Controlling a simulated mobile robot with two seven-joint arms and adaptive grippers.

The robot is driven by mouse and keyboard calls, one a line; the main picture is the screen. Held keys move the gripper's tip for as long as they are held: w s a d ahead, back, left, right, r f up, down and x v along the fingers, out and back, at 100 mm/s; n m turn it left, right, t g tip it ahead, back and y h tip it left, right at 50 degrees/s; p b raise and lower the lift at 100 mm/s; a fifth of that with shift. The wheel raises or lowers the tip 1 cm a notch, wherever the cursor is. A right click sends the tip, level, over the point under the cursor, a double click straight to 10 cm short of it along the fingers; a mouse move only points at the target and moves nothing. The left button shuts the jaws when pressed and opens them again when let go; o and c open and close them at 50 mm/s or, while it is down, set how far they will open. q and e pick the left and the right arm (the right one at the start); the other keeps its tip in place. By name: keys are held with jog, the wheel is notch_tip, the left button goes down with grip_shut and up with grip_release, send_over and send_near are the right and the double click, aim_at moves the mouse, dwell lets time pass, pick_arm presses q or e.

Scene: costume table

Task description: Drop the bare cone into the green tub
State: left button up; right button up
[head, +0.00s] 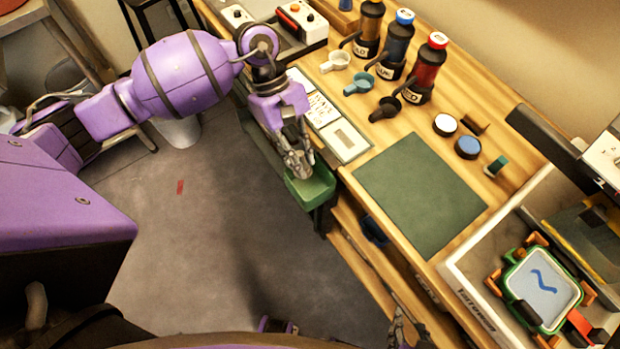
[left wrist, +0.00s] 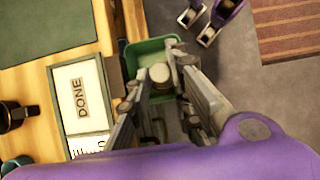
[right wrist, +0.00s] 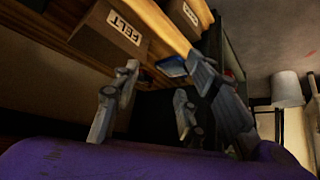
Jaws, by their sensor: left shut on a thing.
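The green tub (head: 312,187) hangs at the table's near edge in the head view. It also shows in the left wrist view (left wrist: 135,55) beyond my fingertips. My left gripper (head: 298,168) is over the tub, pointing down. In the left wrist view my left gripper (left wrist: 160,82) is shut on the bare cone (left wrist: 160,73), a small pale beige piece with a round end. The cone lines up with the tub's opening; its lower part is hidden. My right gripper (right wrist: 155,100) is open and empty, low beside the table's side.
A green mat (head: 420,195) lies on the table. A card marked DONE (left wrist: 80,97) lies beside the tub. Dark bottles (head: 430,68) and small cups stand further back. A white tray (head: 460,275) is at the right. A box marked FELT (right wrist: 110,35) is near my right gripper.

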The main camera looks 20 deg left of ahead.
pick_arm(q)
jog(key=shift+f, duration=0.65)
jog(key=o, duration=1)
jog(key=shift+c, duration=0.2)
pick_arm(e)
jog(key=shift+w, duration=0.5)
jog(key=shift+s, duration=0.1)
pick_arm(q)
jog(key=v, duration=1.2)
